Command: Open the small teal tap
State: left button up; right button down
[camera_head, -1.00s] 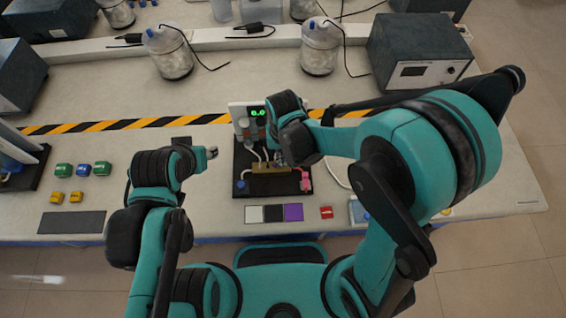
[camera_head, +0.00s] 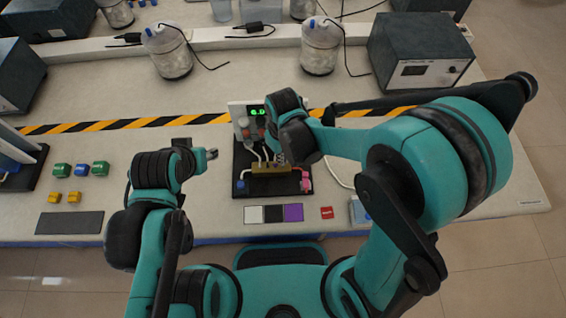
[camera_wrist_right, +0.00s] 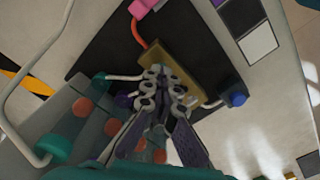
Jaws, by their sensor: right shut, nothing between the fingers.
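A brass block (camera_head: 275,168) sits on a black base, with a blue knob (camera_head: 241,184) at its left and a pink knob (camera_head: 305,180) at its right. The block also shows in the right wrist view (camera_wrist_right: 183,72). A small teal piece (camera_wrist_right: 100,76), possibly the teal tap, is left of the block there; its handle position cannot be told. My right gripper (camera_head: 280,158) is shut and empty; its fingertips (camera_wrist_right: 163,85) appear over the block's edge, contact unclear. My left gripper (camera_head: 211,154) is left of the base, its jaws too small to judge.
A white panel with a green display (camera_head: 256,112) stands behind the block, partly hidden by my right wrist. Pale tubes run to the block. White, black and purple squares (camera_head: 273,213) and a red block (camera_head: 326,212) lie in front. Small coloured blocks (camera_head: 81,170) lie at left.

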jog(key=n, duration=0.6)
jog(key=shift+b, duration=0.4)
jog(key=shift+n, duration=0.5)
jog(key=n, duration=0.2)
jog(key=shift+n, duration=0.3)
jog(key=n, duration=0.4)
jog(key=shift+b, duration=0.35)
jog(key=c, duration=2.1)
grip_release()
jog(key=shift+o, duration=0.2)
